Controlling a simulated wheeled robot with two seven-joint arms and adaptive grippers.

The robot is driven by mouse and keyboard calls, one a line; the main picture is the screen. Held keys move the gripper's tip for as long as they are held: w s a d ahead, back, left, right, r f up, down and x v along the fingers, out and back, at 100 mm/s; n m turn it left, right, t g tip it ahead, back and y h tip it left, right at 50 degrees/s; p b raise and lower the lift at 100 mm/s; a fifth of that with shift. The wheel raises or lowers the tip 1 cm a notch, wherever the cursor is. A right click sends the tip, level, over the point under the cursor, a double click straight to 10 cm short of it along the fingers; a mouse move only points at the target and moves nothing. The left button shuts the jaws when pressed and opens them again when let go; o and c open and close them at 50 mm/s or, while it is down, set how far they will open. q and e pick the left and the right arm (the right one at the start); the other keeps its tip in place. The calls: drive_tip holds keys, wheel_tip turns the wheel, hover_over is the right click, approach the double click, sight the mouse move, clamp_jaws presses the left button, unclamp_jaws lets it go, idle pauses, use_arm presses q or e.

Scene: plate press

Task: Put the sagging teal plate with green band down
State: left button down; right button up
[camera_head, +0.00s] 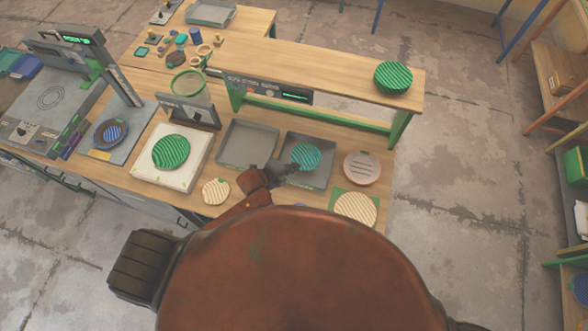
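A teal striped plate (306,157) shows over the right one of two grey trays (322,179) on the wooden bench. My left gripper (293,168) is dark and reaches in from the lower left, with its tips at the plate's lower left rim. The fingertips are too small and dark to tell whether they are shut on the rim. I cannot tell whether the plate rests on the tray floor or is held just above it. A green band on it is not clear at this size. My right gripper is not in view.
The left grey tray (248,145) is empty. A green striped plate (171,151) lies on a white block. Another green plate (393,77) stands on the raised shelf (320,72). A pale round plate (362,168) and cream striped discs (216,191) lie nearby.

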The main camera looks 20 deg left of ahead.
sight(294, 174)
use_arm(q)
drive_tip(key=shift+w+f, duration=0.25)
drive_tip(key=shift+f, duration=1.6)
drive_tip(key=shift+a+f, duration=0.1)
drive_tip(key=shift+f, duration=0.15)
drive_tip(key=c, duration=2.4)
unclamp_jaws()
drive_tip(key=shift+s+a+r, duration=0.1)
drive_tip(key=shift+s+r, duration=0.05)
drive_tip(key=shift+r, duration=0.2)
drive_tip(key=v, duration=1.1)
drive_tip(key=shift+s+r+b, duration=0.2)
drive_tip(key=shift+r+b, duration=0.1)
drive_tip(key=shift+b, duration=0.1)
